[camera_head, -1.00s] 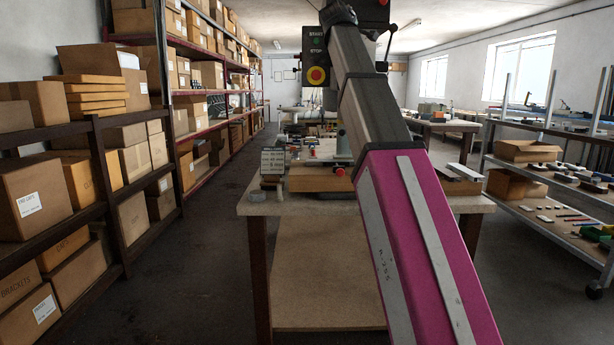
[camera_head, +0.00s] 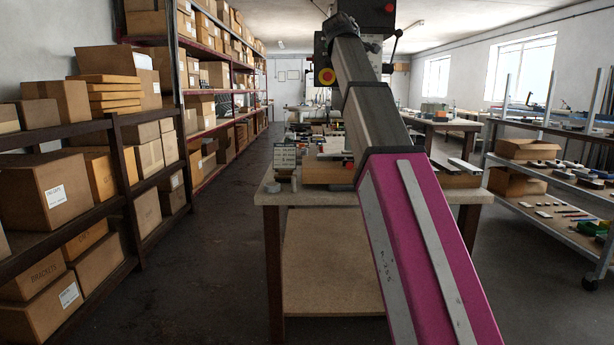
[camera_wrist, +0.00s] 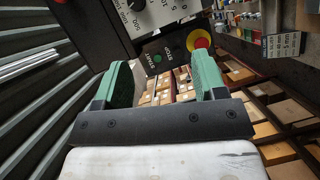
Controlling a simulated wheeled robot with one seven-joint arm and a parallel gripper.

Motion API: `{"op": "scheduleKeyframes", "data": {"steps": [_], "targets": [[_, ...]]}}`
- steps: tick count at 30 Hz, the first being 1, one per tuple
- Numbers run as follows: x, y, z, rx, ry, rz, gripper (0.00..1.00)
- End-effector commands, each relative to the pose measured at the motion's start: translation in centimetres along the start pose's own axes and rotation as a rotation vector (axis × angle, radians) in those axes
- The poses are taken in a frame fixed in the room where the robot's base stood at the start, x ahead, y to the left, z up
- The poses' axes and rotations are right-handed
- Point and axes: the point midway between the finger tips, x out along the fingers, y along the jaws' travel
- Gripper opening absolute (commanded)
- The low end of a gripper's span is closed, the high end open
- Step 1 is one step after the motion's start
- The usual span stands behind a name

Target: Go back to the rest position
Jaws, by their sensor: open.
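My gripper (camera_wrist: 165,85) shows in the wrist view with its two green fingers wide apart. Nothing is between them; boxes on shelving show through the gap in the background. A control panel with a red-and-yellow stop button (camera_wrist: 200,43), a green button and dials is just beyond the fingers. In the head view my arm, grey with a magenta lower link, rises across the middle and hides part of the machine and the workbench (camera_head: 345,196). My gripper cannot be made out in the head view.
Shelving with cardboard boxes (camera_head: 43,190) lines the left wall. A wheeled rack (camera_head: 560,225) with small parts stands at the right. The aisle floor (camera_head: 210,265) left of the workbench is clear. Another table (camera_head: 440,124) stands farther back. Grey slats (camera_wrist: 40,100) fill the wrist view's left.

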Motion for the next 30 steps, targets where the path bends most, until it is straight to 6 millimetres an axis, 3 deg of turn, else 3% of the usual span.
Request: {"op": "scheduleKeyframes", "data": {"steps": [8,13,21,30], "targets": [[2.1,-6.0,0.8,0.04,-0.011,-0.076,0.64],[3.7,-11.7,1.7,0.082,-0.026,-0.151,0.64],[6.4,-25.4,4.8,0.187,-0.084,-0.329,0.64],[6.9,-40.2,9.2,0.314,-0.183,-0.525,0.64]]}}
